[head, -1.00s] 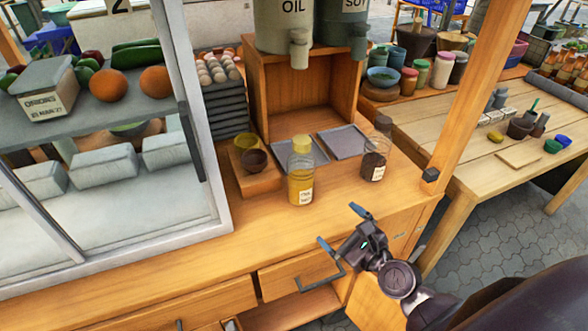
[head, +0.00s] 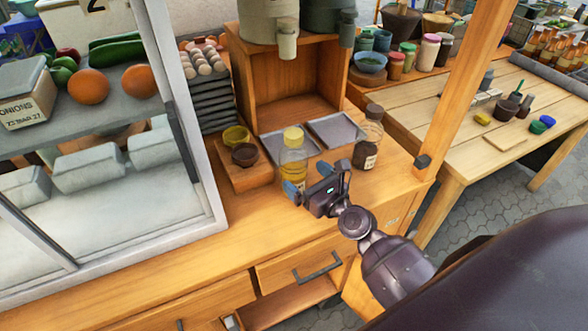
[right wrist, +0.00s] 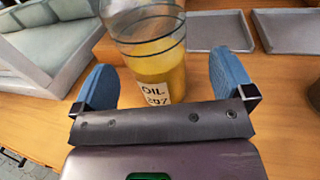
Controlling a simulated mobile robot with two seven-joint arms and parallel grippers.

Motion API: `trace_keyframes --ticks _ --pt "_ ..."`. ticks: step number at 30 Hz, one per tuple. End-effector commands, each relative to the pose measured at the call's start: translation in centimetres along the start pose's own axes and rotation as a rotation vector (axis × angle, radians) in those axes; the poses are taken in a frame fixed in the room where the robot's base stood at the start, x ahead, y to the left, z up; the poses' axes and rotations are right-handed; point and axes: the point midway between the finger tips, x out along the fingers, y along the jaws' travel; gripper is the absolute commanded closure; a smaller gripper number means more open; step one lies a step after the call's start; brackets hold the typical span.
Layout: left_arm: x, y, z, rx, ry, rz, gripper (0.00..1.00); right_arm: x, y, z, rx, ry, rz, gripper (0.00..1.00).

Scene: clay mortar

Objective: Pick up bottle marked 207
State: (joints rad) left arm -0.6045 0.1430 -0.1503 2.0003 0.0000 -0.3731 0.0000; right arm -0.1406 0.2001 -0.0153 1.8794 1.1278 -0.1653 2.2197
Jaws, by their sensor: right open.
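The glass bottle with yellow oil and a yellow cap (head: 292,160) stands upright on the wooden counter. Its white label reads OIL and what looks like 207 in the right wrist view (right wrist: 155,75). My right gripper (head: 317,178) is open, its blue fingers in front of the bottle in the head view. In the right wrist view the bottle's lower part shows between the two fingers, with a gap on each side. The gripper hides part of the bottle's base in the head view. My left gripper is not in view.
A dark-filled glass bottle (head: 367,140) stands right of the oil bottle. Two grey trays (head: 335,130) lie behind. A wooden block with small bowls (head: 244,175) is to the left, beside a glass-fronted display case (head: 185,130). The counter front is clear.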

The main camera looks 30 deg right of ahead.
Motion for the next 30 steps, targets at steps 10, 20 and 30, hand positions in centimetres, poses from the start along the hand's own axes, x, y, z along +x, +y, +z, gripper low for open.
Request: trace_keyframes --ticks 10,20,30 --pt "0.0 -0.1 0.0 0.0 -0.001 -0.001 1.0 4.2 0.6 0.3 0.0 -0.002 0.001 0.0" --pt "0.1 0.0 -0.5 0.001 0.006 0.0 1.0 4.6 0.6 0.3 0.0 -0.001 0.0 0.02" --pt "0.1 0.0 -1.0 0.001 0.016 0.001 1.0 4.6 0.6 0.3 0.0 -0.001 0.001 0.54"
